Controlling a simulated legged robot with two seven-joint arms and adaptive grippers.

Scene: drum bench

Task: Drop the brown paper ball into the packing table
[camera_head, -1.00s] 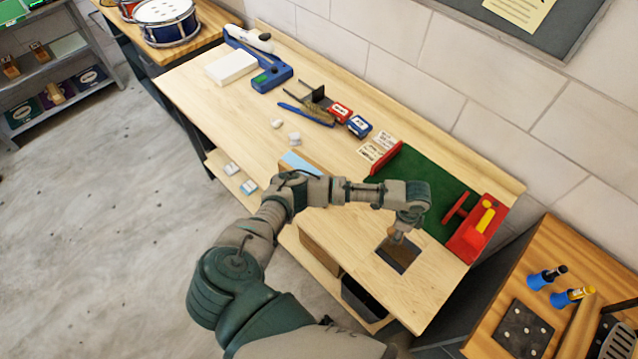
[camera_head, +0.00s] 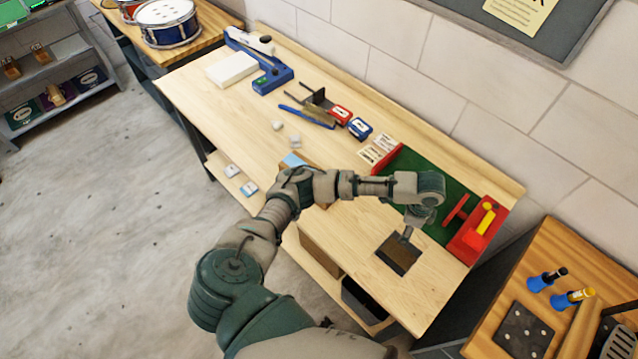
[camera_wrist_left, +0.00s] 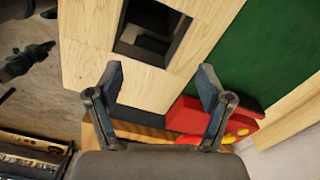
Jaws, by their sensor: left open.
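The packing table (camera_head: 235,133) is a long pale wooden bench with a square opening (camera_head: 399,254) near its right end. The opening also shows at the top of the left wrist view (camera_wrist_left: 150,30), dark inside with a small lighter patch. My left gripper (camera_head: 406,236) hangs over the opening's back edge in the head view. In the left wrist view its two fingers (camera_wrist_left: 158,88) are spread wide with nothing between them. I cannot make out a brown paper ball in any view. My right gripper does not show.
A green mat (camera_head: 415,163) and a red vise-like fixture (camera_head: 477,233) lie beside the opening. Two small whitish lumps (camera_head: 295,140), a blue stapler-like tool (camera_head: 272,79) and small red and blue boxes (camera_head: 360,128) stand further left. A dark bin (camera_head: 362,300) sits under the bench.

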